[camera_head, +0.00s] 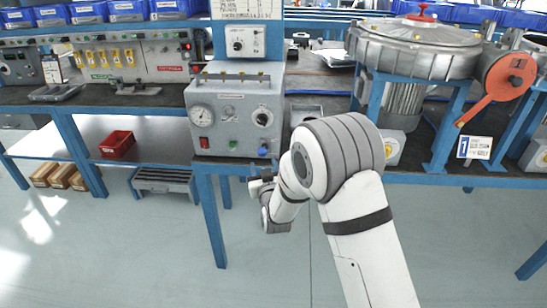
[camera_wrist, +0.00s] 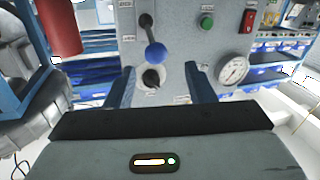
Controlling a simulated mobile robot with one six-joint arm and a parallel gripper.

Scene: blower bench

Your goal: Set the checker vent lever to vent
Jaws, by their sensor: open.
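The checker (camera_head: 236,100) is a grey box on the bench with a gauge, a red switch and a green button. Its vent lever, with a blue ball end (camera_head: 262,152), is at the lower right of the front panel. In the wrist view the panel appears upside down, and the lever (camera_wrist: 155,52) runs from a dark pivot to the blue ball. My gripper (camera_wrist: 161,80) is open and empty, its two fingers on either side of the lever in the picture, apparently short of the ball. In the head view my gripper (camera_head: 262,181) is just below the checker, partly hidden by my arm. Lever labels are unreadable.
A black knob on a pale disc (camera_wrist: 151,78) sits close to the lever's ball. The gauge (camera_wrist: 233,70) is right of the fingers in the wrist view. A large blower (camera_head: 415,50) stands on the right. A red bin (camera_head: 117,144) is on the lower shelf.

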